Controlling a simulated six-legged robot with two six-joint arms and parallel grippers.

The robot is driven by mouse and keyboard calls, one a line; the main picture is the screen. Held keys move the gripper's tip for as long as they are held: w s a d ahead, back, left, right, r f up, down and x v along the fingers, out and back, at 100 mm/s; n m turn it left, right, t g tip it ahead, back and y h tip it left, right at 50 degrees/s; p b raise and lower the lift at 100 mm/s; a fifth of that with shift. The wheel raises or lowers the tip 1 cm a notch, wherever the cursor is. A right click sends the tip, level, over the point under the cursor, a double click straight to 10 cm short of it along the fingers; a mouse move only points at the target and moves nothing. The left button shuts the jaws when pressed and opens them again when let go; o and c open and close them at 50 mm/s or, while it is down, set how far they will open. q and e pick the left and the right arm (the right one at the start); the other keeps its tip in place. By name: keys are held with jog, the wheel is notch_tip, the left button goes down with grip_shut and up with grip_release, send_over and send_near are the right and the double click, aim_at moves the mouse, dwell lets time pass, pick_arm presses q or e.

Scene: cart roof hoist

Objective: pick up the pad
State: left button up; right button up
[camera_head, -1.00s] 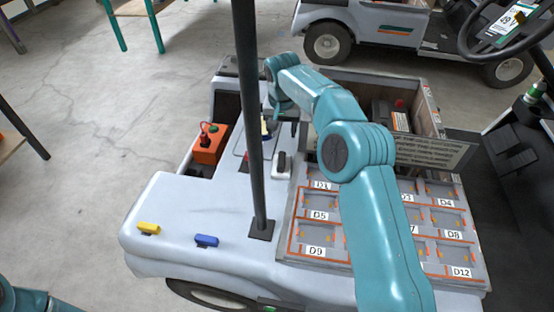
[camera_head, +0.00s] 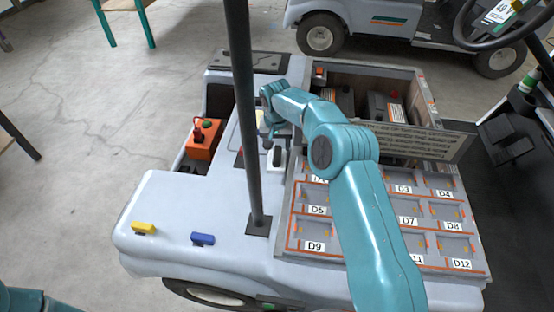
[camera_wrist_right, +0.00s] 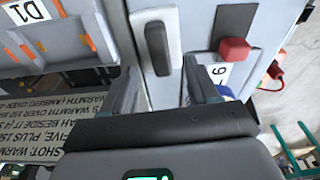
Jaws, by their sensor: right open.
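A dark, rounded oblong block (camera_head: 277,156), which I take as the pad, sits on a white plate on the cart's pale deck. In the right wrist view the dark pad (camera_wrist_right: 157,48) lies on the white plate (camera_wrist_right: 172,20), ahead of and roughly between the fingertips. My right gripper (camera_head: 273,138) is just behind the pad in the head view, partly hidden by its own arm. Its two fingers stand apart with nothing between them in the wrist view (camera_wrist_right: 163,85). Only a bit of my left arm shows at the lower left; its gripper is out of view.
A black post (camera_head: 247,130) rises left of my right arm. An orange box (camera_head: 203,139) sits in a recess to the left. A yellow block (camera_head: 144,228) and blue block (camera_head: 203,239) lie in front. A red block (camera_wrist_right: 234,50) is right of the pad. A labelled compartment tray (camera_head: 330,248) is to the right.

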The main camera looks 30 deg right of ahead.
jog(key=f, duration=0.4)
jog(key=shift+w+d+f, duration=0.2)
jog(key=shift+w+f, duration=0.05)
jog(key=shift+f, duration=0.15)
jog(key=c, duration=0.4)
grip_shut()
jog(key=shift+r, duration=0.1)
notch_tip(320, 180, up, 12)
jog(key=f+p, duration=0.1)
notch_tip(320, 180, up, 9)
jog(key=p, duration=0.3)
send_over(277, 153)
jog(key=shift+s, duration=0.1)
